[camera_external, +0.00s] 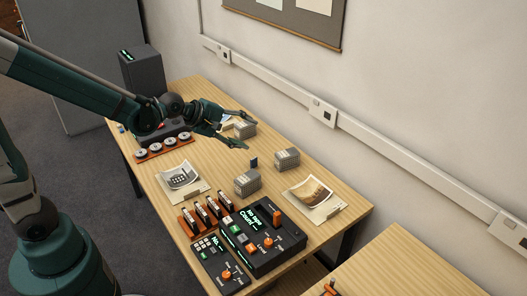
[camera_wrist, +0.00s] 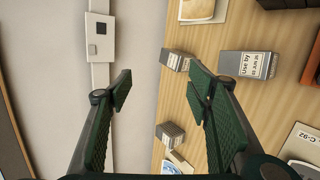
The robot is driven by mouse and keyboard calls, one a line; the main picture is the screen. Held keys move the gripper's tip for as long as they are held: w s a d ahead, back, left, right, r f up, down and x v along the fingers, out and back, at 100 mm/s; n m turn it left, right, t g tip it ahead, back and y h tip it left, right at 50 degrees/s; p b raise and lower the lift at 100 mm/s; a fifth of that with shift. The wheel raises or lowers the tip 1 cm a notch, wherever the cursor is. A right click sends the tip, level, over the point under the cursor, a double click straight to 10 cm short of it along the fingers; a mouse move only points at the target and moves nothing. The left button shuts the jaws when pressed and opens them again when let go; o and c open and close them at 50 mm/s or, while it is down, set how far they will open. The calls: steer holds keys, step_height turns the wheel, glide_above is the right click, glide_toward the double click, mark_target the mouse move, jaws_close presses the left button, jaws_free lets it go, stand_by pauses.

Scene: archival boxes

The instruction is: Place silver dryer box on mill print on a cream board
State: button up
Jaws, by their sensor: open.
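Three similar small grey boxes stand on the wooden table: one towards the front (camera_external: 246,183), one nearer the wall (camera_external: 287,159), and one beside my gripper (camera_external: 245,130). I cannot tell which is the silver dryer box. The wrist view shows them too (camera_wrist: 245,66) (camera_wrist: 175,60) (camera_wrist: 170,133); the first has a "Use by" label. A cream board with a brown picture (camera_external: 313,194) lies at right; another with a dark device picture (camera_external: 181,178) lies at left. A third (camera_wrist: 174,165) is partly hidden. Which is the mill print is unclear. My gripper (camera_external: 249,134) is open and empty, above the table.
A black console (camera_external: 262,240) with orange knobs and a smaller keypad unit (camera_external: 219,265) occupy the front. An orange rack (camera_external: 205,214) and a row of round pieces (camera_external: 163,147) stand along the near side. The wall with its white trunking (camera_external: 400,165) runs along the far side.

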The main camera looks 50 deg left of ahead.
mark_target(282, 155)
steer(key=w+f+n+t, duration=0.1)
steer(key=w+f+n, duration=0.4)
steer(key=w+f, duration=0.1)
steer(key=w+f+n+t+b, duration=0.1)
steer(key=w+f+n, duration=0.4)
steer(key=w+f, duration=0.1)
steer(key=w+f+n+t+b, duration=0.1)
steer(key=w+f+n, duration=0.3)
steer(key=w+f, duration=0.1)
steer(key=shift+w+d+f+n+h, duration=0.3)
steer(key=shift+w+d+f+n, duration=0.05)
steer(key=shift+w+f+n, duration=0.4)
steer(key=shift+f+n, duration=0.15)
steer(key=shift+f, duration=0.15)
steer(key=shift+x, duration=1.35)
steer(key=shift+b+x, duration=1)
steer(key=shift+x, duration=1.55)
steer(key=shift+a+r, duration=0.1)
